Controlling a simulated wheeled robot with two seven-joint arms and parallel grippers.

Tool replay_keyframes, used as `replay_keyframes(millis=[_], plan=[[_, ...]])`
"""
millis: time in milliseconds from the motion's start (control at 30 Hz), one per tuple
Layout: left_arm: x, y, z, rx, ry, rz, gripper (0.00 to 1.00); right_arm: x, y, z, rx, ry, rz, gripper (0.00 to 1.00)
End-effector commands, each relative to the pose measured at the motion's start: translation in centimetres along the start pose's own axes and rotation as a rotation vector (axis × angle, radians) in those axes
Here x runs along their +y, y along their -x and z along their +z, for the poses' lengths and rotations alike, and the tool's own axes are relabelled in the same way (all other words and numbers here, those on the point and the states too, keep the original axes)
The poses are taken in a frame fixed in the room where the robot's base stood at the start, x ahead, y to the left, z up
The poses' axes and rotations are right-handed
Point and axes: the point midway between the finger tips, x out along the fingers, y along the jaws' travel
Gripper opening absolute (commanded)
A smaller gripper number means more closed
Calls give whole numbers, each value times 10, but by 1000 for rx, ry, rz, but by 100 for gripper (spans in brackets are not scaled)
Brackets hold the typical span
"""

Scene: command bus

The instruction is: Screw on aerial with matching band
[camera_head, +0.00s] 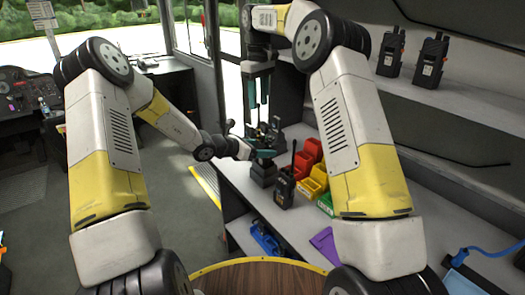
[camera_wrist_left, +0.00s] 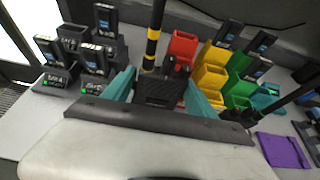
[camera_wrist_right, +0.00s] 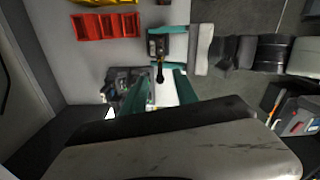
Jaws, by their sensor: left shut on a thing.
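My left gripper (camera_head: 258,152) is shut on a dark handheld radio (camera_wrist_left: 160,92) above the worktop; the radio sits between the teal fingers in the left wrist view. A black aerial (camera_wrist_left: 151,48) with yellow bands rises upright from the radio's top. Whether its thread is fully seated cannot be told. In the right wrist view the radio (camera_wrist_right: 158,46) is seen from above, with the aerial's dark end (camera_wrist_right: 160,73) towards me. My right gripper (camera_head: 259,92) points down above the radio, its fingers (camera_wrist_right: 164,92) apart and nothing clearly between them. Another radio with an aerial (camera_head: 285,188) stands on the worktop.
Red (camera_head: 304,162), yellow (camera_head: 313,183) and green bins (camera_wrist_left: 240,85) stand close by. Chargers with batteries (camera_wrist_left: 92,75) stand at the left in the left wrist view. A purple pad (camera_head: 325,244) lies nearer. Two radios (camera_head: 391,52) (camera_head: 431,60) stand on the upper shelf.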

Motion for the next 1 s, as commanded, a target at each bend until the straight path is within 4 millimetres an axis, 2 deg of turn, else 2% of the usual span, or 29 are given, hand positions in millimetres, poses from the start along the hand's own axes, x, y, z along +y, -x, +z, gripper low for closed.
replay_keyframes(millis=[100,200,533,567,600,700,1000], plan=[[0,0,0,1,0,0,0,1,18,-1,1,-1,1,36],[0,0,0,1,0,0,0,0,26,0,0,-1,0,36],[0,0,0,1,0,0,0,0,30,0,-1,-1,0,36],[0,0,0,1,0,0,68,0,30,0,-1,-1,0,36],[0,0,0,1,0,0,76,0,30,0,-1,-1,0,36],[0,0,0,1,0,0,91,0,30,0,-1,-1,0,36],[0,1,0,0,0,0,91,0,30,0,-1,-1,0,36]])
